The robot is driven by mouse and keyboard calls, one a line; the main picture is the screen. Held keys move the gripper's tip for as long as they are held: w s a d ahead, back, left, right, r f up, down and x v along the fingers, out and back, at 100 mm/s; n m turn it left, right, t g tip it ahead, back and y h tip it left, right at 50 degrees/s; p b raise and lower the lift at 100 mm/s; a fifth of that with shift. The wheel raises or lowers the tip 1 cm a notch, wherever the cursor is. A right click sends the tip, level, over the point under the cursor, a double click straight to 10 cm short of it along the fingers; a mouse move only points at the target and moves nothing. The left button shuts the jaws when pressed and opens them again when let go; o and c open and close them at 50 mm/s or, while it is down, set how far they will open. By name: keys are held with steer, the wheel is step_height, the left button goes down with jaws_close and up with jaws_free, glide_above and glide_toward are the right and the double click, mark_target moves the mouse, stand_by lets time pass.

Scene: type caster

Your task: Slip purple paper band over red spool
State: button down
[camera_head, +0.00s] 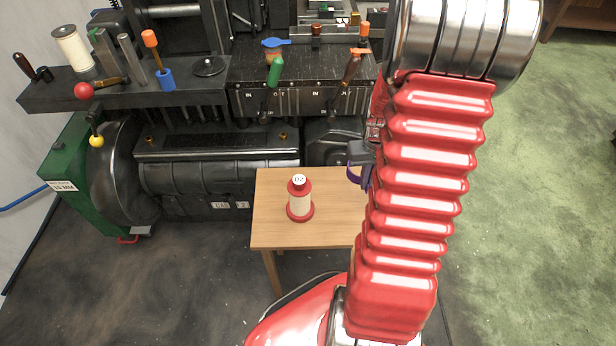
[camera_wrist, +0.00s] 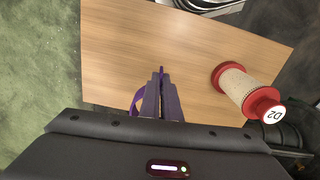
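The red spool (camera_head: 300,213) stands upright on the small wooden table, with red flange, cream winding and a white top label reading D2. In the wrist view the spool (camera_wrist: 266,103) is to the right of my fingers, clear of them. My gripper (camera_wrist: 161,88) has its two fingers close together, shut on the purple paper band (camera_wrist: 136,104). The band's loop shows left of and between the fingers. In the head view my gripper (camera_head: 358,153) and the purple band (camera_head: 366,177) are right of the spool, over the table's right side, partly hidden by my red arm.
The wooden table (camera_head: 272,234) has bare room around the spool. The dark type caster (camera_head: 220,180) stands behind it, with handles and tools on its ledge. A cream spool (camera_head: 73,48) stands on the ledge's left end.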

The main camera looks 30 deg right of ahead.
steer(key=w+a+r+n, duration=0.1)
steer(key=w+a+r, duration=0.1)
steer(key=w+a, duration=0.5)
steer(key=w+a+r+n, duration=0.25)
steer(key=w+a, duration=0.25)
steer(key=w, duration=0.3)
steer(key=w+a+r, duration=0.2)
steer(key=w+a, duration=0.2)
steer(key=a, duration=0.4)
steer(key=w+a+r+n, duration=0.1)
steer(key=w+a+r, duration=0.2)
steer(key=a, duration=0.5)
steer(key=shift+w+a, duration=0.4)
steer(key=shift+w, duration=0.2)
steer(key=shift+n, duration=0.25)
